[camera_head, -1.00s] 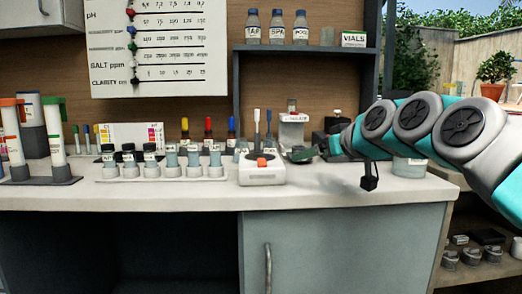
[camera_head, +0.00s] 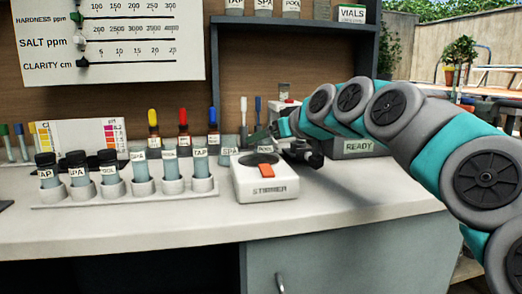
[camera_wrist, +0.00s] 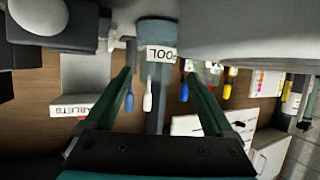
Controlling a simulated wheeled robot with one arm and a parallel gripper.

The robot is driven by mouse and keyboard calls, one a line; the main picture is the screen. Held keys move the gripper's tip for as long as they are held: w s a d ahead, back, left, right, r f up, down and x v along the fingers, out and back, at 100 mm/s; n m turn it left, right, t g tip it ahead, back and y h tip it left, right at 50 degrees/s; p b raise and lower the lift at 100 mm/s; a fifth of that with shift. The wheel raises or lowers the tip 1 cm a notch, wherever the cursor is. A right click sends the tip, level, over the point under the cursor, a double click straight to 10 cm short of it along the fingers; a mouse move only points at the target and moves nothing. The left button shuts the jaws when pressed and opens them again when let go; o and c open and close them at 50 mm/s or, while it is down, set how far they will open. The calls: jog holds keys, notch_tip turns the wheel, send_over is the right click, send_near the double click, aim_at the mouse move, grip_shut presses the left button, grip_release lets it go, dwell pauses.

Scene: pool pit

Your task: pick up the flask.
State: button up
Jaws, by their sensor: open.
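In the wrist view, which is upside down, a vessel with blue-grey contents and a label like POOL (camera_wrist: 155,35) shows between my fingers. It looks like the flask, with a narrow grey part running on from it. My gripper (camera_wrist: 157,74) is open, with one green finger on either side and gaps to both. I cannot tell how deep the vessel sits between them. In the head view my gripper (camera_head: 266,134) is just behind the white stirrer. Small labelled vessels (camera_head: 230,153) stand left of the stirrer, partly hidden by it.
The white stirrer (camera_head: 268,188) with an orange switch stands close in front of my gripper. Racks of labelled vials (camera_head: 140,188) stand to its left, with dropper bottles (camera_head: 183,140) behind. The front of the counter (camera_head: 190,222) is clear.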

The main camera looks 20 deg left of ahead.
jog(key=shift+w+p+x, duration=0.25)
jog(key=shift+p+x, duration=0.25)
jog(key=shift+x, duration=2.4)
jog(key=shift+d+r, duration=0.1)
jog(key=shift+r, duration=0.05)
grip_shut()
jog(key=shift+r, duration=0.1)
notch_tip(320, 180, up, 10)
jog(key=shift+d, duration=0.1)
